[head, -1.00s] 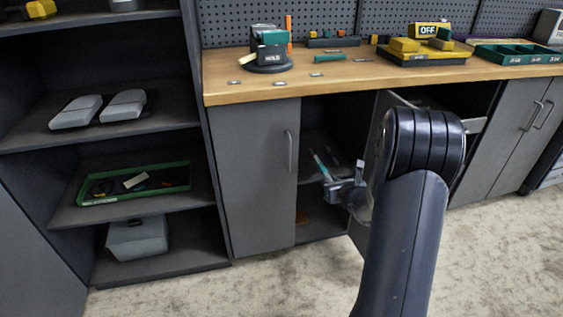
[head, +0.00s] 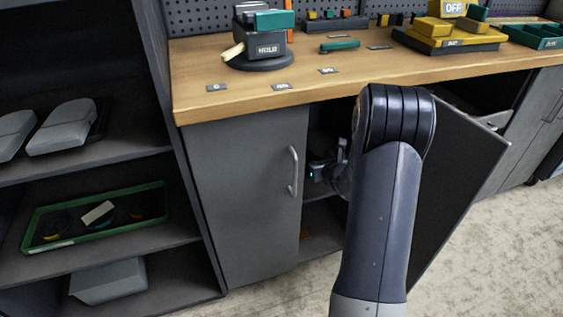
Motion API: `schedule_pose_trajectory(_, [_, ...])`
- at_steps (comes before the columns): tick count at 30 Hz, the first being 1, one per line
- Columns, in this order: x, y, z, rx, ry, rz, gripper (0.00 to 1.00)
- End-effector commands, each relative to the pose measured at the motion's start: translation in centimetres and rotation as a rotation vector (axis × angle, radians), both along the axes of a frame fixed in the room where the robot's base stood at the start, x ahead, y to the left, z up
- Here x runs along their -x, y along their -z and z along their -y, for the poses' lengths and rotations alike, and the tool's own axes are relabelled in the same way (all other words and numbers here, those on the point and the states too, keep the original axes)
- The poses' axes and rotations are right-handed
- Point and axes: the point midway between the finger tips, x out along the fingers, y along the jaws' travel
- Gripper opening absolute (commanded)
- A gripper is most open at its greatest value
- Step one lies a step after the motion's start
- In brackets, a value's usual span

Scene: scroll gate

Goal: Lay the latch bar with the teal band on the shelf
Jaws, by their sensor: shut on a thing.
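My gripper (head: 322,171) is at the mouth of the open cabinet under the workbench, partly behind my own arm. It is shut on the latch bar, whose teal band showed above the jaws a second ago. Now the bar cannot be made out against the dark inside of the cabinet. A shelf (head: 317,214) shows inside the cabinet, below my gripper. I cannot tell whether the bar touches it.
The open cabinet door (head: 458,165) stands out to the right of my arm. A closed grey door (head: 240,190) is on the left. The wooden worktop (head: 225,105) is above. A shelving unit (head: 95,160) at the left holds a green tray (head: 48,240).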

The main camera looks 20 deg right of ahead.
Motion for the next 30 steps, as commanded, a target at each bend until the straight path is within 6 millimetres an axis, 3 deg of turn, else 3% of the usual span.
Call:
schedule_pose_trajectory(9, [0.0, 5.4, 0.0, -0.002, 0.001, -0.001, 0.0])
schedule_pose_trajectory(19, [0.0, 9.3, 0.0, -0.001, -0.001, -0.001, 0.0])
schedule_pose_trajectory(30, [0.0, 9.9, 0.0, 0.0, 0.0, 0.002, 0.0])
